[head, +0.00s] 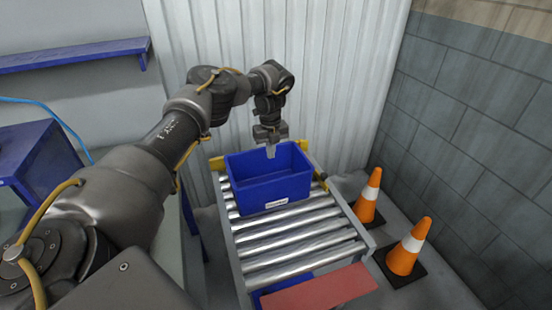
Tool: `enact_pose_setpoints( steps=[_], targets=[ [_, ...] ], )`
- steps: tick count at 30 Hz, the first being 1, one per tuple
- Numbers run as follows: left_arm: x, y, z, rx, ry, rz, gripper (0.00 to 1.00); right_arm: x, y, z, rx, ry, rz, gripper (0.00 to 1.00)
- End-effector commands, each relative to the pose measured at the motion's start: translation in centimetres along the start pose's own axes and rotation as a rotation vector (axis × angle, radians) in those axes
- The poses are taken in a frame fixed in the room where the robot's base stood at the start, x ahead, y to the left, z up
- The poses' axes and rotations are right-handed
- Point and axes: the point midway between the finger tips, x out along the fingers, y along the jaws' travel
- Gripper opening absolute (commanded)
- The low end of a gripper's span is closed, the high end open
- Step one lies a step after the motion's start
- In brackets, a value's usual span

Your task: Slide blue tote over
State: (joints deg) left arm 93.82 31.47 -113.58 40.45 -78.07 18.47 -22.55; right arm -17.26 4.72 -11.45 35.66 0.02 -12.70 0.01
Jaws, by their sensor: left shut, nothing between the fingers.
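The blue tote (272,190) stands upright on the metal rollers at the far end of the runout table (303,245). A small white label shows on its near side. My left gripper (271,152) is shut and points down at the tote's open top, near its far wall. I cannot tell whether the fingertips touch the tote. The tote's floor is mostly hidden from view. My right gripper does not show.
Bare rollers lie between the tote and the table's near end. A red panel (318,290) lies at the near end, with a blue thing (283,288) partly under it. Two orange cones (405,256) stand right of the table. A corrugated wall (335,80) stands behind.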

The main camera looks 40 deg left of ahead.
Motion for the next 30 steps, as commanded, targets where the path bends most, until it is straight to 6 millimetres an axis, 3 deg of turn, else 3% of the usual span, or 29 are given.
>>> enact_pose_setpoints(
  steps=[14, 15, 21, 30],
  targets=[
    [8.9, -0.2, -0.2, 0.005, 0.000, 0.004, 0.00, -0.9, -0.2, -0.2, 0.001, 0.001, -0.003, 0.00],
    [8.1, -0.2, -0.7, 0.006, 0.004, 0.002, 0.00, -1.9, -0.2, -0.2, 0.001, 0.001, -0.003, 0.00],
    [8.1, -0.2, -2.5, 0.008, 0.004, 0.001, 0.00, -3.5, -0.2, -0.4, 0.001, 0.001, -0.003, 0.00],
    [8.4, -0.3, -4.1, 0.006, 0.002, 0.001, 0.00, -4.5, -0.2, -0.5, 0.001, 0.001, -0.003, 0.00]
  ],
)
